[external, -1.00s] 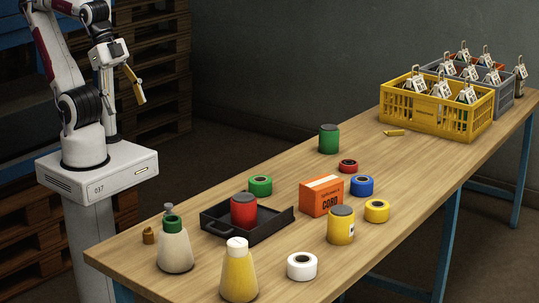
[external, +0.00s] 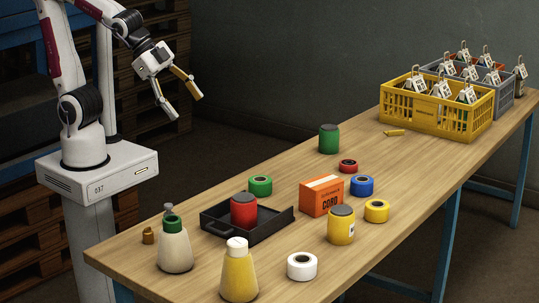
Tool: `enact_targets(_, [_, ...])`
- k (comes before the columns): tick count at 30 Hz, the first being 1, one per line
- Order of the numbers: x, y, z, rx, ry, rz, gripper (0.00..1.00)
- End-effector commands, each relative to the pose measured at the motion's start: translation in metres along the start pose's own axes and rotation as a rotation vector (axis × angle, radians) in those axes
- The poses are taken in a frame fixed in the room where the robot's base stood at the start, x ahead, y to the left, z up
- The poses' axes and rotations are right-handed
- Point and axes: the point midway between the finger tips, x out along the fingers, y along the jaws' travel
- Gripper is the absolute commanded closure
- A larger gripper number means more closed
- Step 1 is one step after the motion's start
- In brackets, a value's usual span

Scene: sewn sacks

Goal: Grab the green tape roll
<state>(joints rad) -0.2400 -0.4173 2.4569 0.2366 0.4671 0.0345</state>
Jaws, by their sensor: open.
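The green tape roll (external: 260,186) lies flat on the wooden table, just behind the black tray and left of the orange cord box. My gripper (external: 184,104) is open and empty. It hangs in the air beyond the table's far left edge, up and to the left of the green tape roll and well apart from it. Both fingers show, spread and pointing down to the right.
Close to the roll are the black tray (external: 276,230) with a red canister (external: 244,210) and the orange cord box (external: 321,195). A green canister (external: 329,139), other tape rolls (external: 362,186) and bottles (external: 238,272) stand around. Crates (external: 438,110) sit at the far right.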

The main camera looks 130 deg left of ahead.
Motion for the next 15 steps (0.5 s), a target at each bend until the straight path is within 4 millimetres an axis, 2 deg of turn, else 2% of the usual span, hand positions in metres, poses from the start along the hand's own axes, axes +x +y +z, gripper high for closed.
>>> enact_targets(9, [0.056,-0.05,-0.021,0.05,0.042,-0.079,0.32])
enact_targets(15, [0.09,-0.078,-0.028,0.088,0.071,-0.104,0.32])
